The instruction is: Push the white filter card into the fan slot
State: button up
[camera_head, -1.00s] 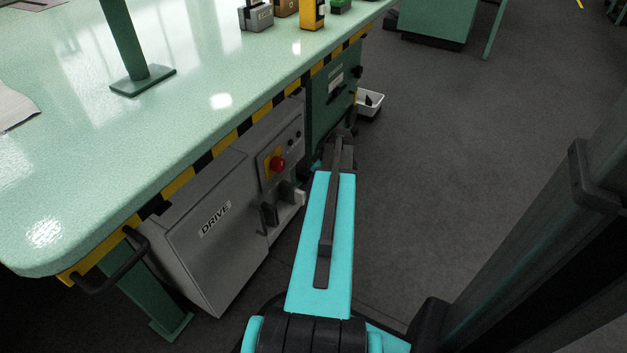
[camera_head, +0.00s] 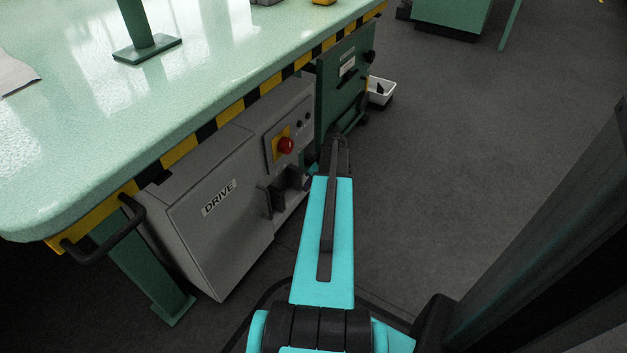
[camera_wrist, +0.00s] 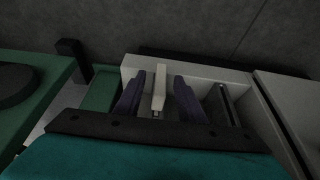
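In the wrist view the white filter card (camera_wrist: 159,86) shows as a narrow pale upright bar at the grey drive cabinet. My gripper (camera_wrist: 158,92) has its two dark fingers on either side of the card, with a gap visible on both sides, so it is open around the card. How deep the card sits is hard to tell. A dark narrow opening (camera_wrist: 226,104) lies to the right of the fingers; I cannot tell whether it is the fan slot. In the head view my own arm hides the fingertips and the card.
The grey drive cabinet (camera_head: 222,225) with a red button (camera_head: 285,145) stands under the pale green table (camera_head: 205,75). Dark brackets (camera_head: 278,196) jut from its front. A green cabinet (camera_head: 342,85) adjoins it, with a white bin (camera_head: 381,91) beyond. Floor at right is clear.

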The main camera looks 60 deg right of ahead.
jog(key=shift+w+f, duration=0.15)
jog(key=shift+f, duration=0.2)
grip_shut()
jog(key=c, duration=0.7)
grip_release()
grip_shut()
jog(key=s, duration=0.7)
jog(key=shift+s, duration=0.35)
dwell(2.2)
